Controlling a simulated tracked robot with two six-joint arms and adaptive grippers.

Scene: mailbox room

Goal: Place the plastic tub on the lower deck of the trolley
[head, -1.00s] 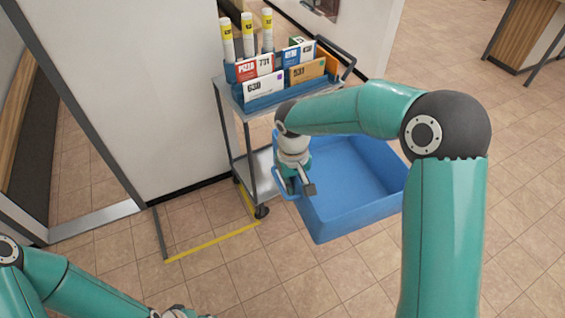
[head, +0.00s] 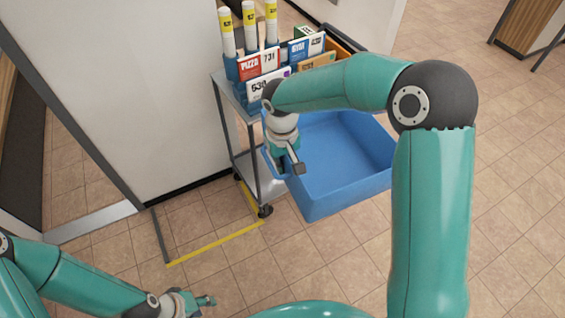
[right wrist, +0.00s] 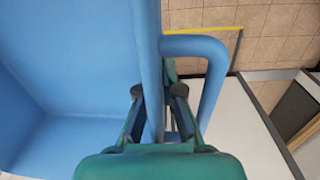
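The plastic tub (head: 345,165) is a big, empty blue bin with a loop handle on its left side. It hangs above the floor, in front of the trolley (head: 228,92), whose lower deck (head: 268,186) shows partly behind the tub's left edge. My right gripper (head: 291,168) is at the tub's left side. In the right wrist view its fingers (right wrist: 158,98) are closed around the tub's rim, beside the handle (right wrist: 214,75). My left gripper (head: 198,302) is low in the head view, away from the tub; its fingers are too small and cut off to read.
The trolley's top holds mail, folders and several tubes (head: 248,25). Yellow tape (head: 215,244) marks the floor at the trolley's front left. A white wall (head: 130,90) stands left of the trolley. Open tiled floor lies in front and to the right.

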